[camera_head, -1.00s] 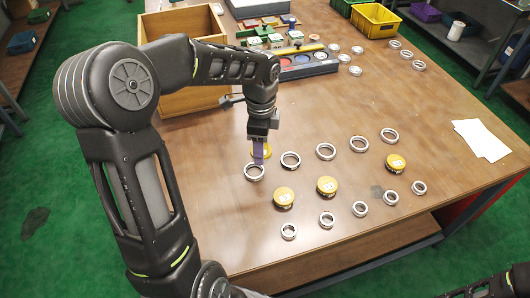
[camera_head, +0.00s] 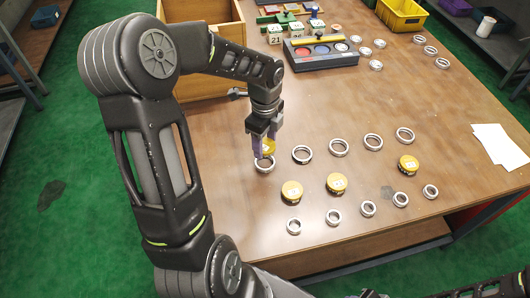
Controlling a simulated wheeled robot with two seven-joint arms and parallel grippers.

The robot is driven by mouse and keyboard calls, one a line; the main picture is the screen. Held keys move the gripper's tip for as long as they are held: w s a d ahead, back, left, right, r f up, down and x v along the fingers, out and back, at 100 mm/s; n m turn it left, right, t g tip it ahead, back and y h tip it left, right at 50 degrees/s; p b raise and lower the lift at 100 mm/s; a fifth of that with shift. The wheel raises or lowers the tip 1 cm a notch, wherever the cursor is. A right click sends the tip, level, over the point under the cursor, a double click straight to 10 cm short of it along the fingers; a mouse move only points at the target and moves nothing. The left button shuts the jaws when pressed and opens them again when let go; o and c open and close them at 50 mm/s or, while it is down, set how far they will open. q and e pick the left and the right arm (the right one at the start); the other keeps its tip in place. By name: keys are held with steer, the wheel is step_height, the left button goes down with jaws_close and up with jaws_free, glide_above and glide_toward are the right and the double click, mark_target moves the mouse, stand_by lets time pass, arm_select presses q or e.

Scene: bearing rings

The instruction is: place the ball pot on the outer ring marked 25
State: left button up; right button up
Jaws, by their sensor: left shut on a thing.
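My left gripper (camera_head: 264,145) points down over the table, shut on a yellow ball pot (camera_head: 268,147). The fingers cover part of the pot. The pot is at the far side of the leftmost outer ring (camera_head: 264,167); I cannot tell whether it touches that ring. Other larger silver rings run to the right in a row: a ring (camera_head: 302,155), another (camera_head: 338,148), another (camera_head: 373,142) and the last (camera_head: 405,135). The ring marks are too small to read, so I cannot tell which is 25. Only part of my right arm shows at the bottom right.
Yellow pots (camera_head: 292,191), (camera_head: 336,183) and (camera_head: 408,165) stand in front of the outer rings. Several smaller rings (camera_head: 333,217) line the near side. A wooden box (camera_head: 212,88) and a dark tray (camera_head: 320,52) stand behind. White paper (camera_head: 499,146) lies at right.

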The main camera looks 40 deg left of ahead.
mark_target(265, 162)
arm_select(q)
steer(key=shift+f, duration=0.65)
steer(key=shift+f, duration=1.85)
steer(key=shift+f, duration=0.15)
steer(key=o, duration=1.5)
step_height(265, 162, up, 12)
steer(key=shift+r, duration=0.15)
